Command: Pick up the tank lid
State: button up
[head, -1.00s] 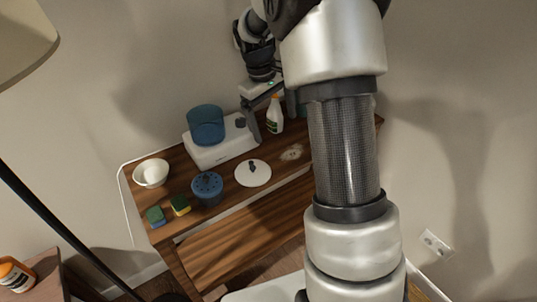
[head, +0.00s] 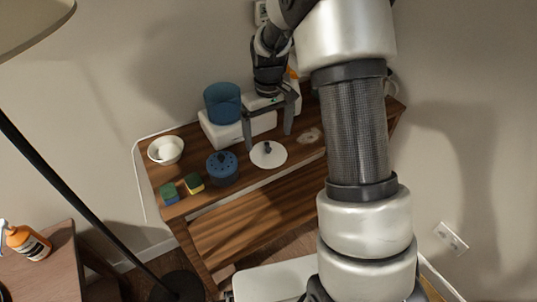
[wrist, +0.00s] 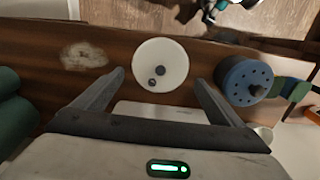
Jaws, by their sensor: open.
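The tank lid is a white round disc (head: 269,155) with a dark knob, lying flat on the wooden table in the head view. It also shows in the wrist view (wrist: 161,58), knob facing up, just beyond and between my fingers. My gripper (head: 268,142) is open and empty, above the table by the lid, fingers pointing down. In the wrist view my gripper (wrist: 160,85) has its fingers spread wide, apart from the lid. The white machine with a blue tank (head: 222,102) stands behind the lid.
A blue perforated pot (head: 222,167) stands close left of the lid. Two sponges (head: 181,188) and a white bowl (head: 166,150) are farther left. A pale stain (head: 309,135) marks the bare tabletop to the right. A lamp pole (head: 85,200) stands at left.

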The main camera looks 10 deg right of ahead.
aim_at(269, 149)
notch_tip(269, 149, down, 5)
jog(key=shift+s+f+b, duration=0.1)
jog(key=shift+b, duration=0.5)
jog(key=shift+c, duration=0.2)
jog(key=shift+s, duration=0.1)
jog(key=c, duration=2.2)
jog(key=shift+f, duration=0.1)
grip_shut()
